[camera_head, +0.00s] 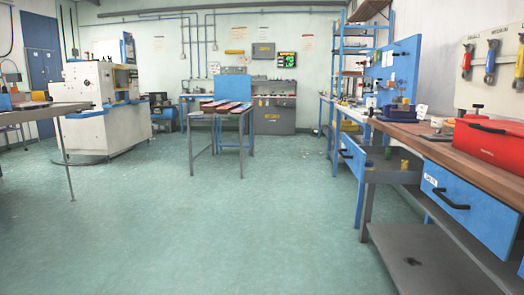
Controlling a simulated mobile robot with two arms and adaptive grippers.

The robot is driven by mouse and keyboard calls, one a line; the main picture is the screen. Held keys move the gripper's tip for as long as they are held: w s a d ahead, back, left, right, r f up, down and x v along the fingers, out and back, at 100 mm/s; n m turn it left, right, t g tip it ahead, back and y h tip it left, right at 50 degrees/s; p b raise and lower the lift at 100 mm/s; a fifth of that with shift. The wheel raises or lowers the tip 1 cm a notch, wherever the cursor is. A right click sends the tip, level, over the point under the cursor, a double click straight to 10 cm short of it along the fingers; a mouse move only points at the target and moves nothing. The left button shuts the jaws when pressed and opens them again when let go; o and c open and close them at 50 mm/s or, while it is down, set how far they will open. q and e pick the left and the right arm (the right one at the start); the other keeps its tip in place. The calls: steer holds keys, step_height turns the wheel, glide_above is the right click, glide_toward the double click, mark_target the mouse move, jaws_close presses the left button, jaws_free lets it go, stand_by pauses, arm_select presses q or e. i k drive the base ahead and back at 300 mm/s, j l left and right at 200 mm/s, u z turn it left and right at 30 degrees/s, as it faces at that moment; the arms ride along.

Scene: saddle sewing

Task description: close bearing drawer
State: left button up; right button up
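A drawer with a blue front (352,163) and a dark handle stands pulled out from the wooden-topped workbench on the right side of the head view. Its grey inside (395,177) is visible, with small yellowish and dark items in it. I cannot tell from its front whether it carries a label. A nearer blue drawer (470,213) with a black handle and a small white label sits in the same bench and looks shut. Neither of my grippers is in view.
A red toolbox (491,141) and small tools lie on the bench top (450,152). A grey lower shelf (425,262) juts out under the bench. A small blue-legged table (219,118) and a white machine (108,108) stand farther back. The green floor (215,230) is clear.

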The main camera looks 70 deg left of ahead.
mark_target(354, 155)
steer(key=u, duration=0.4)
steer(key=j+u, duration=0.1)
steer(key=u, duration=0.65)
steer(key=j+u, duration=0.1)
steer(key=u, duration=0.3)
steer(key=i+j+z, duration=0.2)
steer(key=i, duration=0.2)
steer(key=i+z, duration=0.25)
steer(key=i+j+z, duration=0.2)
steer(key=i, duration=0.25)
steer(key=j, duration=0.1)
